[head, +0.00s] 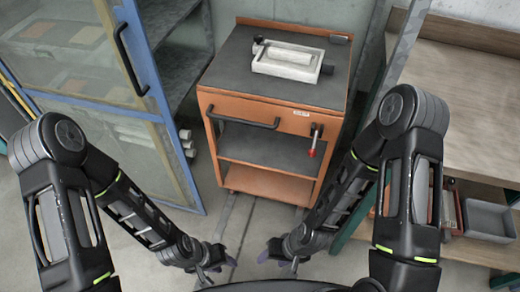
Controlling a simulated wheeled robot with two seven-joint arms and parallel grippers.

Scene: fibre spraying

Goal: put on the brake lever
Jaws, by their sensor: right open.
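The orange cart (262,182) stands ahead of me with a dark top. A lever with a black upper part and a red end (312,152), which looks like the brake lever, hangs down at the right of the cart's front. My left gripper (217,267) is low in front of the cart, away from the lever; its jaw state is unclear at this size. My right gripper (279,259) is open and empty, low in front of the cart, below and to the left of the lever. Neither gripper touches the cart.
A light tray (290,68) with a roll-like item lies on the cart top. The cart has a black push handle (243,122). A blue-framed glass cabinet door (130,140) stands at left. A wooden workbench (465,95) and grey bin (488,218) are at right.

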